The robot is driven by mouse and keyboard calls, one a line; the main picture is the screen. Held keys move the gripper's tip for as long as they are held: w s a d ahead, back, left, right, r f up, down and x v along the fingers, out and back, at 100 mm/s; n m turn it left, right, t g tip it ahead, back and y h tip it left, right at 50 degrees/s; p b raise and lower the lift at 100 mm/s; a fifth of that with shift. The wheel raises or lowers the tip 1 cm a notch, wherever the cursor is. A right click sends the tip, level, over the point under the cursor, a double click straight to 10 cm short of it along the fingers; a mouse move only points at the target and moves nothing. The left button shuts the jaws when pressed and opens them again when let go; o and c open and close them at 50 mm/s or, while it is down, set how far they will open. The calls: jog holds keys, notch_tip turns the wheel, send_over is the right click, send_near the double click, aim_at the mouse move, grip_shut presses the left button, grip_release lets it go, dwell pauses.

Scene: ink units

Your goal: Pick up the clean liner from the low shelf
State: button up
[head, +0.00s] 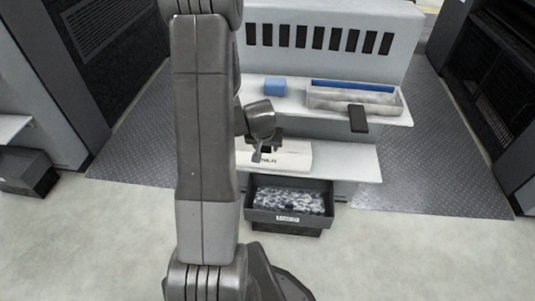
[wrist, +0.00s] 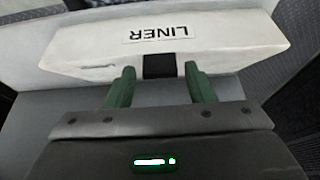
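The clean liner is a white block marked "LINER" with a black tab on its near face. It lies on the low shelf (head: 345,165) in the head view (head: 295,157) and fills the top of the wrist view (wrist: 225,45). My gripper (wrist: 160,72) is open, its two green fingertips on either side of the black tab (wrist: 159,66), with a gap at each side. The fingers hold nothing. In the head view my gripper (head: 259,153) is over the liner's left part and hides some of it.
On the upper shelf stand a blue block (head: 274,86) and a pale tray (head: 340,99) with blue inside and a black tab in front. Below the low shelf is a dark open bin (head: 256,216) with mottled grey contents.

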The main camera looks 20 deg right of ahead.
grip_shut()
jog(key=shift+r, duration=0.1)
